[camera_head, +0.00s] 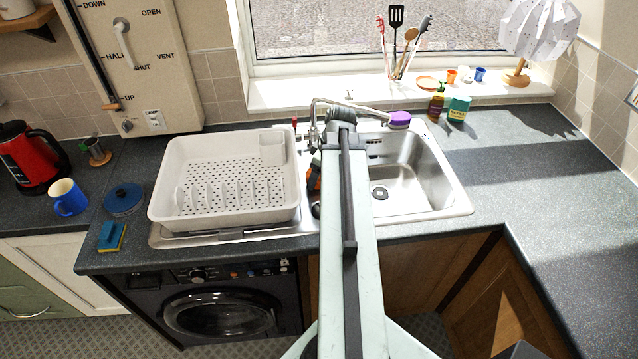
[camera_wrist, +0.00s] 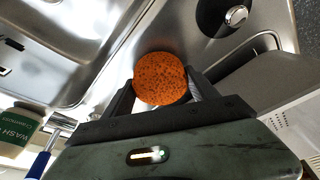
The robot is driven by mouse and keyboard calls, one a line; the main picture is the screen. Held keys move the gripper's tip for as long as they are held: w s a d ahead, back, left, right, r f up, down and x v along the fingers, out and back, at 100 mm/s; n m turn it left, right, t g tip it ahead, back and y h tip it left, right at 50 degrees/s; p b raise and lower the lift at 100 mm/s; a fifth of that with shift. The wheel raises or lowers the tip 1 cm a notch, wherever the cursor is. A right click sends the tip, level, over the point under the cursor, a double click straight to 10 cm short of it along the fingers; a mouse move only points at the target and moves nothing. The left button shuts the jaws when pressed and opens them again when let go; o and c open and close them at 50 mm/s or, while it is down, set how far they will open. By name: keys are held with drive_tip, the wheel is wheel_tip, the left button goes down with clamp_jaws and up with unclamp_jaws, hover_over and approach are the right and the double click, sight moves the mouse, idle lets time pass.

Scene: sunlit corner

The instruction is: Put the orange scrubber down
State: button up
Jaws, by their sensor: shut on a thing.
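The orange scrubber (camera_wrist: 160,78) is a round, dark-speckled disc in the wrist view. My gripper (camera_wrist: 163,92) is shut on it, with one dark finger at each side. Steel sink surface shows behind the scrubber; I cannot tell how high above it the scrubber is. In the head view my arm reaches over the sink (camera_head: 455,203) and mostly hides the gripper. A small orange and black patch shows just left of the arm there, too covered to identify surely.
A white dish rack (camera_head: 160,190) stands left of the basin. The tap (camera_head: 313,125) is behind. A purple-topped thing (camera_head: 399,118) and a green container (camera_head: 458,108) are at the back. A blue and yellow sponge (camera_head: 111,237) lies at left. The right counter (camera_head: 545,200) is clear.

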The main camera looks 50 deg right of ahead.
drive_tip(key=shift+f, duration=0.5)
drive_tip(key=o, duration=1.6)
drive_tip(key=shift+c, duration=0.2)
drive_tip(key=p+v, duration=1.2)
